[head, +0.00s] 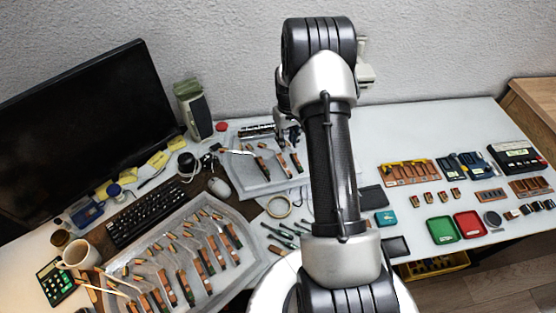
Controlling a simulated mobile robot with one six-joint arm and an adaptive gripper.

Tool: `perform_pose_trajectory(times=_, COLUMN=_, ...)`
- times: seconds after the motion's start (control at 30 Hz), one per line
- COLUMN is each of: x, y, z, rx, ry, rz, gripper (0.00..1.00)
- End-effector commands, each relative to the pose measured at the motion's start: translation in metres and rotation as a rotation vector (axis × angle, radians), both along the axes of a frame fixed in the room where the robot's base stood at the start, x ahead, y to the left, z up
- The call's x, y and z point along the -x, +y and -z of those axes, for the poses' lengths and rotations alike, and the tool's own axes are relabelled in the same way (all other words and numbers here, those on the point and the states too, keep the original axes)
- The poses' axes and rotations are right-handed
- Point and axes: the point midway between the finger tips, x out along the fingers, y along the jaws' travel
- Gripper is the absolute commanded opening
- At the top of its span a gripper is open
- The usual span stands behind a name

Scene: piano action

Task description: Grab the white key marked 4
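A grey tray (118,262) at the lower left holds several slim pieces with wooden ends, lying side by side. A smaller light tray (262,186) behind it, left of my arm, holds a few similar pieces, one with a pale bar (238,151). No number is legible at this size, so I cannot tell which piece is the white key marked 4. My gripper (288,138) is small and dark in the picture, at the back of the smaller tray. It is partly hidden by my arm, and its finger opening is unclear.
A monitor (85,120), keyboard (146,210) and mug (80,255) stand on the left. A tape roll (279,206) lies between the trays and my arm. Right of my arm are a green tray (442,230), a red tray (470,224) and several small parts.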

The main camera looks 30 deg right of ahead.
Motion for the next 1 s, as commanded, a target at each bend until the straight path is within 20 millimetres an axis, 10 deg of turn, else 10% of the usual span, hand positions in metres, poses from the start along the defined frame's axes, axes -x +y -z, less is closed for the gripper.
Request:
perform_pose_trajectory(times=0.4, x=0.001, y=0.001, z=0.088, rx=-0.001, ry=0.003, rz=0.0, gripper=0.28)
perform_pose_trajectory(times=1.0, x=-0.002, y=-0.001, z=0.148, rx=-0.001, ry=0.001, rz=0.0, gripper=0.28)
